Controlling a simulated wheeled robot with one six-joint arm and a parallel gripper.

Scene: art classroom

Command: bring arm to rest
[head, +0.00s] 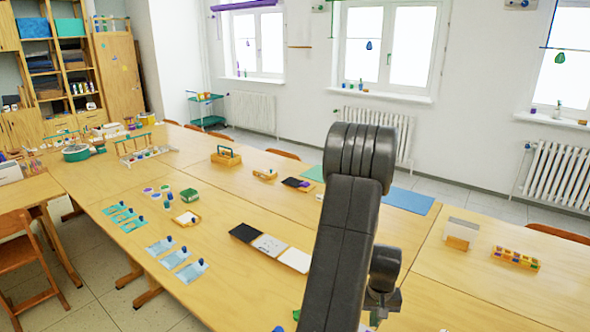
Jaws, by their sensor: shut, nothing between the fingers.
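My arm rises from the bottom edge in the head view, bends at its top joint and comes down on the right side of its own dark link. The part of my gripper (382,301) that shows is a small dark shape low beside that link. Its fingertips are mostly hidden behind the arm. It is shut, and I see nothing held in it. It appears over the long wooden table (215,215); its height above the top cannot be judged.
Black, grey and white panels (268,246) lie left of my arm. Blue cards (175,259) lie along the near edge. A blue sheet (409,200), a card holder (460,233) and a wooden paint rack (515,258) are to the right. Bare tabletop lies between them.

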